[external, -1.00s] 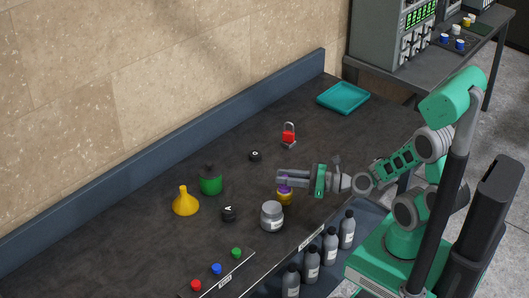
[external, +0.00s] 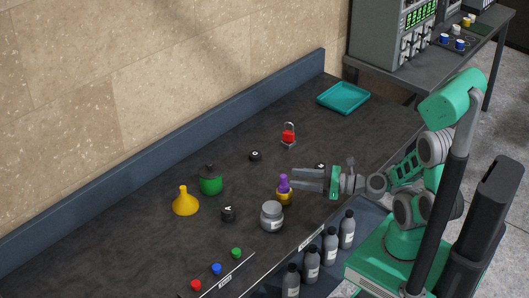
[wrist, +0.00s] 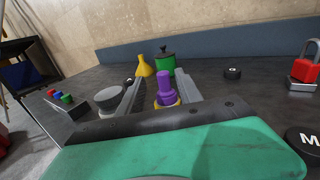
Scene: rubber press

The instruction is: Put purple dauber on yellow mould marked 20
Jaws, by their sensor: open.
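The purple dauber (external: 283,184) stands upright on a yellow mould (external: 284,198) on the dark bench; no number on the mould is readable. In the wrist view the dauber (wrist: 165,88) rises between my fingers, with a little of the yellow mould (wrist: 178,102) showing below it. My gripper (external: 293,179) is open and empty, just to the right of the dauber in the external view, with its fingers pointing toward it. The dauber stands clear of both fingers. The mould's lower part is hidden in the wrist view.
A grey jar (external: 271,216) stands close in front of the mould. A yellow funnel (external: 185,202), a green pot (external: 210,181), a red padlock (external: 289,135) and black lettered discs (external: 228,213) are around it. A teal tray (external: 343,97) lies farther back, and grey bottles (external: 330,246) line the front.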

